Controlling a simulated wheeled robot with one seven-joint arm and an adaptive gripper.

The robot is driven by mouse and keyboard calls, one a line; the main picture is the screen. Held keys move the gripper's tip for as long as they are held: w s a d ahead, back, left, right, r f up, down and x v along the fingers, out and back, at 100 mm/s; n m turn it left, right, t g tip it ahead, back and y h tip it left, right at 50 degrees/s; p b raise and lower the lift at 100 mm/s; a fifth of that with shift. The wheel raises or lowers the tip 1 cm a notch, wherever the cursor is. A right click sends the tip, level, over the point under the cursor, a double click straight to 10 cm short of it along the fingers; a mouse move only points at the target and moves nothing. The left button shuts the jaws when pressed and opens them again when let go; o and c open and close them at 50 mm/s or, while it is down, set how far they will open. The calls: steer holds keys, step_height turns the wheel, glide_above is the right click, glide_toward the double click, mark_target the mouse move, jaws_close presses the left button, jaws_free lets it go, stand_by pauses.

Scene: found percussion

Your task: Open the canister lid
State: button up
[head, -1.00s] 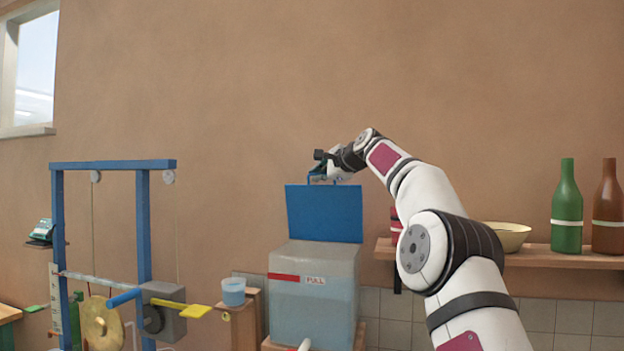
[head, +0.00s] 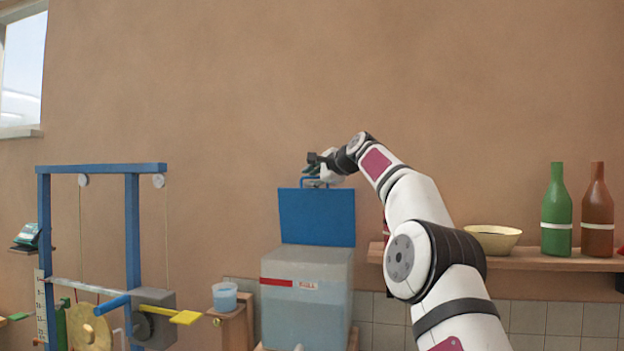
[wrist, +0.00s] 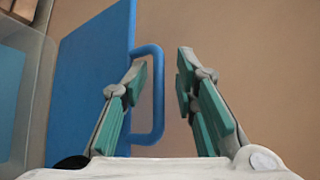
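The canister (head: 305,305) is a translucent grey box with a red stripe and a small label. Its blue lid (head: 316,217) stands upright at the back of the box, so the top is open. A blue loop handle (head: 303,182) is at the lid's upper edge; in the wrist view the handle (wrist: 158,95) sits by the left finger. My gripper (head: 312,170) is at the top of the lid. In the wrist view my gripper (wrist: 162,72) has its green-padded fingers apart. The left finger overlaps the handle loop; I cannot tell whether they touch.
A blue frame (head: 132,225) with pulleys, a gong (head: 88,328) and a yellow paddle (head: 186,317) stands left. A cup (head: 225,296) is on a wooden stand beside the canister. A shelf (head: 545,260) at right holds a bowl (head: 493,238) and bottles (head: 557,212).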

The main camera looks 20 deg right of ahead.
steer(key=v, duration=1.2)
stand_by(0.6)
steer(key=s+a+f+n+g, duration=0.1)
steer(key=s+a+f+n, duration=0.15)
steer(key=a, duration=0.35)
steer(key=s+a+f+n+g, duration=0.2)
steer(key=s+a+f, duration=0.1)
steer(key=a, duration=0.3)
steer(key=s+a+f+n+g+h, duration=0.1)
steer(key=s+a+f+n+g, duration=0.15)
steer(key=s+a+f, duration=0.4)
steer(key=s+a+f+n+g+h, duration=0.1)
steer(key=s+f+n, duration=0.25)
steer(key=s, duration=0.55)
steer(key=s+f+n+g, duration=0.1)
steer(key=s+f+n, duration=0.3)
steer(key=s+f, duration=0.4)
steer(key=s+f+n+g, duration=0.2)
steer(key=s+f+n, duration=0.2)
steer(key=s+f, duration=0.5)
steer(key=s, duration=0.8)
steer(key=shift+s+d+f+n+h, duration=0.25)
steer(key=shift+d+n+h, duration=0.05)
steer(key=shift+d+n, duration=0.1)
